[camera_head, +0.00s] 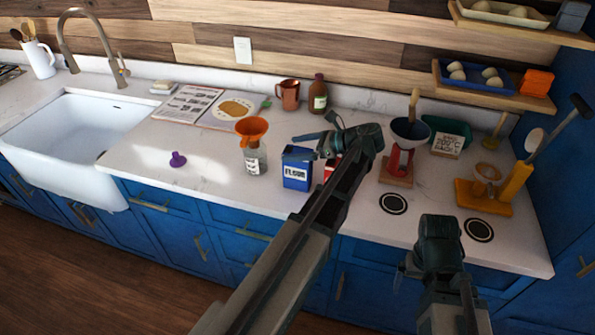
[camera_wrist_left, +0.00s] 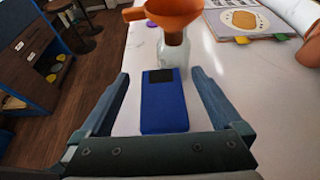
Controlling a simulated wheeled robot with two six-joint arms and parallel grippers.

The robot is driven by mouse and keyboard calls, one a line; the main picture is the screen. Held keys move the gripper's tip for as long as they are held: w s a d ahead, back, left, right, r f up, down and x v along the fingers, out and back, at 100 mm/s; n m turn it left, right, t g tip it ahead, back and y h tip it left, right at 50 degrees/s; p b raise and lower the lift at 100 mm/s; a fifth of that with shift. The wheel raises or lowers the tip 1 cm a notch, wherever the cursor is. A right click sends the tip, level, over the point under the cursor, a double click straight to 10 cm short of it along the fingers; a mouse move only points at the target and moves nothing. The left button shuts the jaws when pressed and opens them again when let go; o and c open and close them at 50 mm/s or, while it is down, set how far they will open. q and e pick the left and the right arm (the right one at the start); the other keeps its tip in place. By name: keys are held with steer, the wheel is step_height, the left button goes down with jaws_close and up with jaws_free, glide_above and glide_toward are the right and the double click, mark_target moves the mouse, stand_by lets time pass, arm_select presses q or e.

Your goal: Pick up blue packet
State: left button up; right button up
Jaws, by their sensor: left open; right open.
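The blue packet (camera_head: 296,170) stands upright on the white counter, right of a glass bottle with an orange funnel. It has a white label with dark lettering. My left gripper (camera_head: 313,140) is open, just above and to the right of the packet in the head view. In the left wrist view the blue packet (camera_wrist_left: 165,106) lies between the two spread fingers of my left gripper (camera_wrist_left: 160,82), with gaps on both sides. My right gripper (camera_head: 438,243) is open and empty over the front right of the counter, away from the packet.
The funnel bottle (camera_head: 254,158) stands close beside the packet. A red item (camera_head: 331,167) is partly hidden behind my left arm. A red stand (camera_head: 398,163) with a dark bowl is to the right. The counter left of the bottle is mostly clear, except a purple object (camera_head: 178,159).

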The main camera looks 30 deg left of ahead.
mark_target(287, 149)
arm_select(q)
steer(key=b+x, duration=0.1)
steer(key=x, duration=0.2)
steer(key=shift+a+f, duration=0.1)
steer(key=shift+f, duration=0.05)
jaws_close()
stand_by(0.3)
